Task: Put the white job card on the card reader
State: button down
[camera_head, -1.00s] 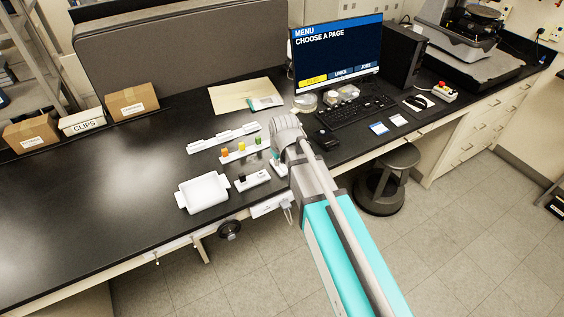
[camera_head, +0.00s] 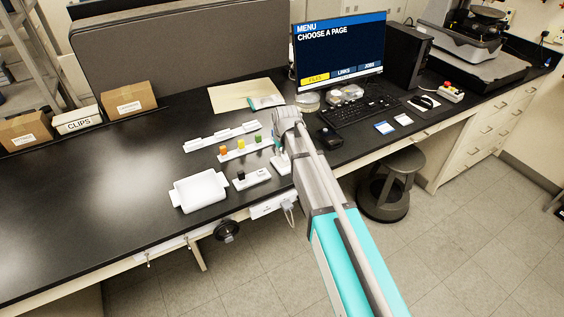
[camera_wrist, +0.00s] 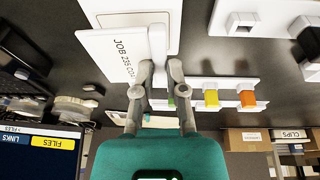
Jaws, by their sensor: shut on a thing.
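The card spreads to the left of the fingers. A white flat unit with a grey panel, likely the card reader (camera_wrist: 133,19), lies just beyond the card, partly covered by it. I cannot tell whether the two touch. In the head view, a white plate, likely the same reader (camera_head: 284,170), shows near the front edge, below the arm's end. My arm hides most of the gripper there.
A rack with orange, yellow and green pieces (camera_head: 230,156) stands left of the gripper. A white block with dark pieces (camera_head: 262,177) and a white tray (camera_head: 226,183) are near the front edge. A keyboard (camera_head: 350,110) and a blue-marked card (camera_head: 384,128) lie to the right.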

aim_at(282, 154)
jog(key=shift+w+f, duration=0.1)
dwell(0.3)
jog(key=shift+w+f+b, duration=0.5)
jog(key=shift+f+b, duration=0.15)
jog(key=shift+s+f+b, duration=0.1)
jog(key=shift+f+b, duration=1.25)
jog(key=shift+f, duration=0.15)
jog(key=c, duration=0.7)
grip_release()
jog(key=shift+r, duration=0.25)
jog(key=p+v, duration=1.1)
jog(key=v, duration=0.1)
jog(key=shift+p, duration=0.3)
